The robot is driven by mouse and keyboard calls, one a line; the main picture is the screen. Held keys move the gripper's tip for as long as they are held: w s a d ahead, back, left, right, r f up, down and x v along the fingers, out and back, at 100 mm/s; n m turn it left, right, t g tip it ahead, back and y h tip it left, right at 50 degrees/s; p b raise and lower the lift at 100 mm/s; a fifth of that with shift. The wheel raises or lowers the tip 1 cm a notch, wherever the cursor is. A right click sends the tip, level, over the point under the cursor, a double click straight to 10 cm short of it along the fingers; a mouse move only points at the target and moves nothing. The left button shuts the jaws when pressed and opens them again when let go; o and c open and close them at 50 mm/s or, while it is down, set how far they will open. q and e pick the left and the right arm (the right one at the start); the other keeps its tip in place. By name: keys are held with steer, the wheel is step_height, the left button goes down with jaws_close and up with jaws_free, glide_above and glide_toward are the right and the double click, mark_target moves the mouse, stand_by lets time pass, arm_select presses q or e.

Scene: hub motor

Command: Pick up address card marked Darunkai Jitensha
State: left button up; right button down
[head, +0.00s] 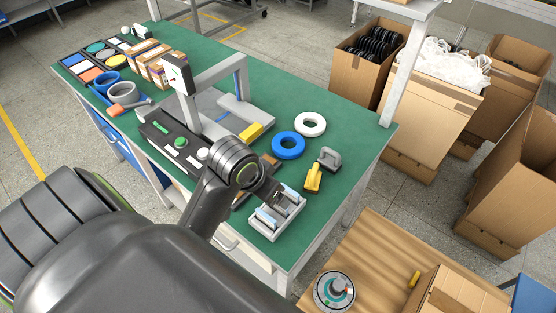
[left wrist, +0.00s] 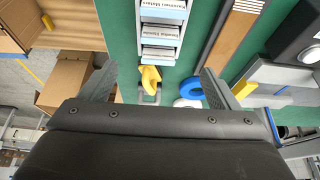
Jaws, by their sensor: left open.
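A pale holder (head: 277,222) with several upright cards stands near the front corner of the green table. In the left wrist view the card holder (left wrist: 162,14) is at the top, with white cards in a row. The middle card (left wrist: 160,31) seems to end in "Jitensha"; its small print is hard to read. The card above it has a word like "Meters". My left gripper (left wrist: 158,70) is open and empty, its two fingers wide apart. In the head view my left wrist is over the holder's left side and hides part of it. My right gripper is not in view.
A yellow-handled tool (head: 313,179) and a grey clamp-like item (head: 329,158) lie just beyond the holder. A blue ring (head: 288,145) and a white ring (head: 310,124) lie farther back. A grey stand (head: 220,103) is left of them. Cardboard boxes (head: 428,95) stand right of the table.

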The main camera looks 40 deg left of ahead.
arm_select(q)
steer(key=b, duration=0.3)
glide_above(278, 208)
steer(key=s, duration=0.2)
steer(key=f, duration=0.5)
steer(key=shift+w+a+f, duration=0.15)
steer(key=shift+a+f, duration=0.05)
steer(key=shift+f, duration=0.05)
steer(key=shift+b+x, duration=0.3)
steer(key=shift+x, duration=2.8)
steer(key=c, duration=1)
steer(key=shift+c, duration=0.2)
